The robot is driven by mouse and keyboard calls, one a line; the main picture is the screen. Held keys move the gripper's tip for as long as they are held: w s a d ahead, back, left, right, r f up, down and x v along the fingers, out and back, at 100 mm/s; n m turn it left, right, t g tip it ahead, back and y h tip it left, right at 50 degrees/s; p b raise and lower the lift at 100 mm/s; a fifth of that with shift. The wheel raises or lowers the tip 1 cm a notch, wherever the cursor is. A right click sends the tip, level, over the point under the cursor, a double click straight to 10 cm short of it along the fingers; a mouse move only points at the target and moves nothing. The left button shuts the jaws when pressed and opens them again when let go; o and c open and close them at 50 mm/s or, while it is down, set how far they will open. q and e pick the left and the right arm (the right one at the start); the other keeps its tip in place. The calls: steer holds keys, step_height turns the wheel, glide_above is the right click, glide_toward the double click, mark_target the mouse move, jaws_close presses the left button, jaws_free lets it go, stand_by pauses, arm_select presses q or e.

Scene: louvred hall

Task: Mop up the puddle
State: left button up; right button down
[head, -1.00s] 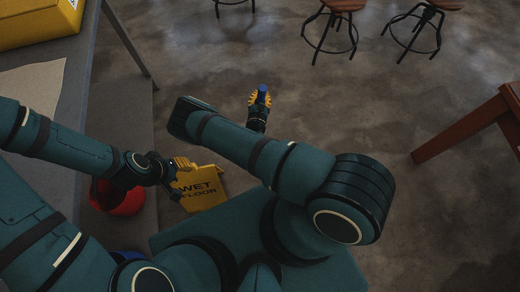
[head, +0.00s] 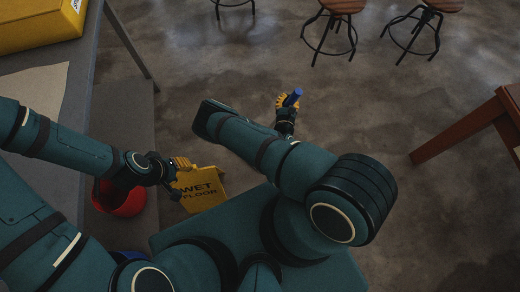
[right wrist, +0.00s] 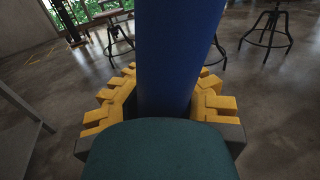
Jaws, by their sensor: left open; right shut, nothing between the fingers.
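A yellow "WET FLOOR" sign (head: 203,191) is on the floor at the lower left of the head view. My left gripper (head: 182,164) is open at the sign's upper left edge; whether they touch is unclear. A red bucket (head: 124,201) is partly hidden under my left forearm. My right gripper (head: 286,101) is shut over the floor ahead. A blue handle (head: 293,97) is at its fingers. In the right wrist view the handle (right wrist: 178,55) rises in front of the yellow fingers, hiding their tips. Its lower end is hidden. No puddle is clearly distinguishable on the mottled floor.
A grey table (head: 90,88) with a yellow box (head: 35,22) stands at the left. Several stools, one of them here (head: 333,25), stand at the back. A reddish-brown table leg (head: 455,132) is at the right. The middle floor is open.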

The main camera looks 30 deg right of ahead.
steer(key=shift+r, duration=0.1)
steer(key=w+a+b, duration=0.3)
steer(key=w+a, duration=0.3)
steer(key=a, duration=0.3)
steer(key=w+a+b, duration=0.3)
steer(key=w+a, duration=0.3)
steer(key=a, duration=0.3)
steer(key=shift+a, duration=0.25)
stand_by(0.6)
steer(key=shift+w, duration=0.1)
